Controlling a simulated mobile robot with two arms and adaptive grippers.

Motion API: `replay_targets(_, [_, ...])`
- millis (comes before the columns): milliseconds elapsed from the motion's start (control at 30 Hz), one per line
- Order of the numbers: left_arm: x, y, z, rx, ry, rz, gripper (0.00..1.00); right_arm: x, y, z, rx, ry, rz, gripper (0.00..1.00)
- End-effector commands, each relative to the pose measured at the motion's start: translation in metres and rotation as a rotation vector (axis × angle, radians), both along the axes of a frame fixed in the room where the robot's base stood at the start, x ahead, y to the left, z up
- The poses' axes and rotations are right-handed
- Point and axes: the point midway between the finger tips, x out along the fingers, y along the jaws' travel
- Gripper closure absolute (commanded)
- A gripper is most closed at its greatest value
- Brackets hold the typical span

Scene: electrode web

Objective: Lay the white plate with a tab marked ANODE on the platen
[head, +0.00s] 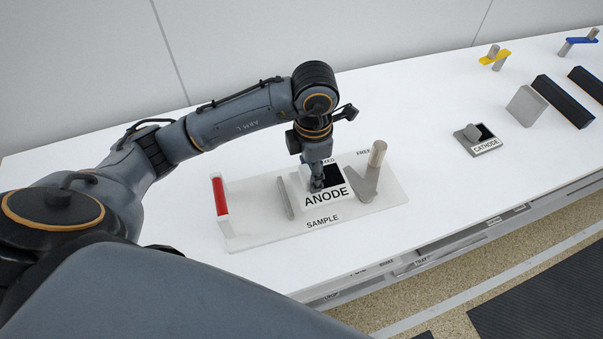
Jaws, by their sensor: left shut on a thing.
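The ANODE plate (325,197) is white with a dark square and a front tab lettered ANODE. It is over the middle of a pale board (252,238) lettered SAMPLE, which appears to be the platen's base. My left gripper (317,184) points down from above and is shut on the ANODE plate near its left part; the exact grip point is small and partly hidden. The plate hides the middle of the board, so I cannot tell whether it touches it or hangs just above. My right gripper is not in view.
A red bar (220,196) stands at the board's left end, a grey strip (284,198) beside the plate, and a grey post (376,155) at the right. A CATHODE plate (467,135), grey block (526,106) and black blocks (562,102) lie farther right. The table's front left is clear.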

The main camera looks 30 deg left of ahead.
Motion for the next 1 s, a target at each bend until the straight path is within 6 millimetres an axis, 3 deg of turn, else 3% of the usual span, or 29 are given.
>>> replay_targets(100, [0.009, 0.013, -0.022, -0.001, 0.008, 0.002, 1.00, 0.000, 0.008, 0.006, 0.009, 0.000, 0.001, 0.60])
replay_targets(300, [0.020, 0.025, -0.042, -0.002, 0.003, -0.002, 1.00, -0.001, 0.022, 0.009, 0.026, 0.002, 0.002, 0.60])
replay_targets(633, [0.024, 0.032, -0.077, -0.003, 0.006, -0.003, 1.00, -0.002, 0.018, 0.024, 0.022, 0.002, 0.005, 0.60])
replay_targets(1000, [0.026, 0.032, -0.086, -0.002, 0.002, -0.004, 1.00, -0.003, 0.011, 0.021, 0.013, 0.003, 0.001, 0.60])
